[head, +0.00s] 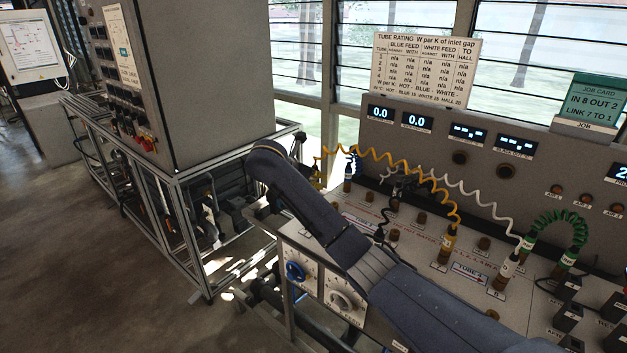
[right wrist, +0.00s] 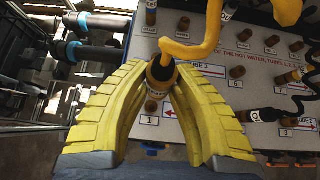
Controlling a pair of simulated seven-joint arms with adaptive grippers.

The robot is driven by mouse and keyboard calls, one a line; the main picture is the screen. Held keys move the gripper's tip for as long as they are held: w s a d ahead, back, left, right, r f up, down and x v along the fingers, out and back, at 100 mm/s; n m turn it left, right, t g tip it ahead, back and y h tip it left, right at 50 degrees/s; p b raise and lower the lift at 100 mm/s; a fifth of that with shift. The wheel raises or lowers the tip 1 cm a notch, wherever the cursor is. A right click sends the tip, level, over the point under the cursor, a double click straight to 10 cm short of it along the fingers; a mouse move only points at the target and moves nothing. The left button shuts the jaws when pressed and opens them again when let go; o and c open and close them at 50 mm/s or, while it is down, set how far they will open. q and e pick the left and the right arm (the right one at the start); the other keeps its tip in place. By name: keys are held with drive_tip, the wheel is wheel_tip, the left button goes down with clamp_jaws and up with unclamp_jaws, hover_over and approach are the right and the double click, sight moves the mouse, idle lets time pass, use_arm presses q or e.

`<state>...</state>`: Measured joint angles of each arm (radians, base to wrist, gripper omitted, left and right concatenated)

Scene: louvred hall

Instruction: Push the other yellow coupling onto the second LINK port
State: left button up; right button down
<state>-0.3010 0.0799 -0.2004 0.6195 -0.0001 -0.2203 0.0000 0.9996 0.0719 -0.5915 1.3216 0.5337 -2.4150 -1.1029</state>
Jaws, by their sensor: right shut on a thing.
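My right gripper (right wrist: 157,88) is shut on a yellow coupling (right wrist: 162,70), with yellow fingers on both sides of it. A yellow coiled hose (right wrist: 192,48) runs from its top. Just below the coupling, between the fingers, is a brown port (right wrist: 151,105) with a label reading 1. I cannot tell whether the coupling touches this port. In the head view the gripper (head: 317,181) is small and partly hidden at the panel's far left end. The other yellow coupling (head: 448,242) stands upright on a port in the middle of the panel. My left gripper is not in view.
A blue-banded coupling (head: 348,174) stands at the panel's back left. White-banded (head: 509,266) and green-hosed (head: 567,260) couplings stand at the right. A dark-hosed coupling (right wrist: 258,115) is right of my fingers. The job card (head: 588,104) reads IN 8 OUT 2, LINK 7 TO 1.

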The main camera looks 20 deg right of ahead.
drive_tip(key=shift+a, duration=0.45)
drive_tip(key=shift+f, duration=3.7)
drive_tip(key=shift+f, duration=1.3)
drive_tip(key=shift+f, duration=0.7)
drive_tip(key=c, duration=1.2)
unclamp_jaws()
drive_tip(key=shift+a, duration=0.1)
drive_tip(key=shift+s+a+r, duration=0.3)
drive_tip(key=shift+a+r, duration=0.1)
drive_tip(key=shift+r, duration=0.65)
drive_tip(key=shift+s+a+r, duration=0.35)
drive_tip(key=shift+a+r, duration=0.05)
drive_tip(key=shift+r, duration=0.65)
drive_tip(key=shift+s+a+r, duration=0.3)
drive_tip(key=shift+a+r, duration=0.1)
drive_tip(key=shift+r, duration=0.65)
